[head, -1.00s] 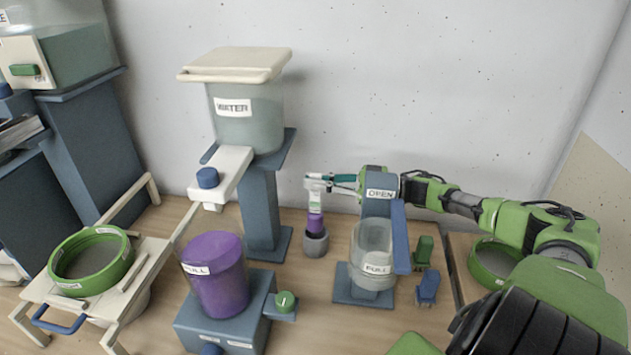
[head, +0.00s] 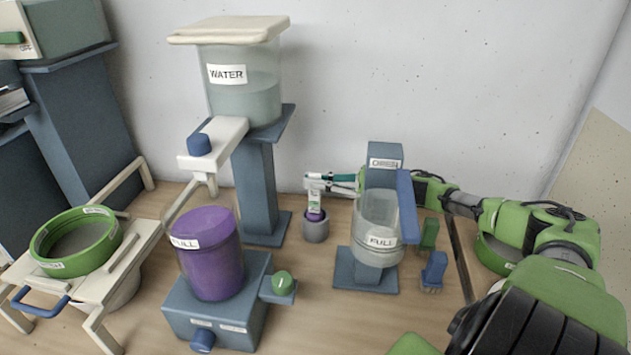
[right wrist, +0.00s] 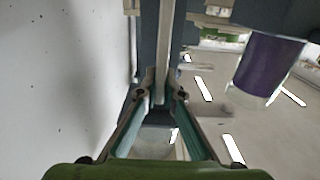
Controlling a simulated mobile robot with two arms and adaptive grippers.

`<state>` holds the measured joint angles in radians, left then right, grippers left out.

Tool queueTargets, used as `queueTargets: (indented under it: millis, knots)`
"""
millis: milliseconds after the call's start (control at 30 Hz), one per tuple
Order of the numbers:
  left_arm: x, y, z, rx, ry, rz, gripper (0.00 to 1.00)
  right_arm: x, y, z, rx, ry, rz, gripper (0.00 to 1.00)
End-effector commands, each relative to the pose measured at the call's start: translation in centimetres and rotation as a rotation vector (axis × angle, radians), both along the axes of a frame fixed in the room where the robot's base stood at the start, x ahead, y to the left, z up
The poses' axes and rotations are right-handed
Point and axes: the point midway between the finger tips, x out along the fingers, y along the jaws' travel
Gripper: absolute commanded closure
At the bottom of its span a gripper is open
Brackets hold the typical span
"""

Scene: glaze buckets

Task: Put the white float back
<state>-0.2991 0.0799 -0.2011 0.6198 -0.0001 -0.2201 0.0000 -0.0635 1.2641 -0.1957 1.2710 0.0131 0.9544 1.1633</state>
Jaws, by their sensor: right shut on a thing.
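My right gripper (head: 318,183) reaches in from the right behind the open-labelled blue stand and is shut on the white float. The white float (head: 314,202) hangs upright below the fingertips, with a purple lower end. That lower end is mostly hidden inside a small grey cup (head: 315,232) on the table. In the right wrist view the fingers (right wrist: 163,98) close together in front of a blue-grey column; the float is hard to make out there. My left gripper is not in view.
A clear container marked FULL (head: 378,252) on a blue stand is right of the cup. A purple bucket (head: 210,275) on a blue base stands front left, below the water tank (head: 245,95). A green-rimmed sieve (head: 75,212) is far left. Green and blue brushes (head: 433,272) lie right.

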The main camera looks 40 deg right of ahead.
Motion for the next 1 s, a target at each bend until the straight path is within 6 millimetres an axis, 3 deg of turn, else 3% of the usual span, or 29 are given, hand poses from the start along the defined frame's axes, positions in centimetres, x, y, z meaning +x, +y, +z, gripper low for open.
queueTargets:
  millis: [700,733,800,1000]
  knots:
    - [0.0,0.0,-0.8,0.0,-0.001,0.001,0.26,0.0,0.0,-1.2,0.0,-0.001,0.0,1.0]
    - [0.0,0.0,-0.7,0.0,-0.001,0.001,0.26,0.0,0.0,-1.1,0.0,-0.001,0.0,0.85]
    - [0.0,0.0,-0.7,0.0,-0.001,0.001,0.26,0.0,0.0,-1.1,-0.001,-0.001,0.0,0.73]
    - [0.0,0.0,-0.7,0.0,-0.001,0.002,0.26,0.0,0.0,-1.1,0.0,0.0,0.0,0.73]
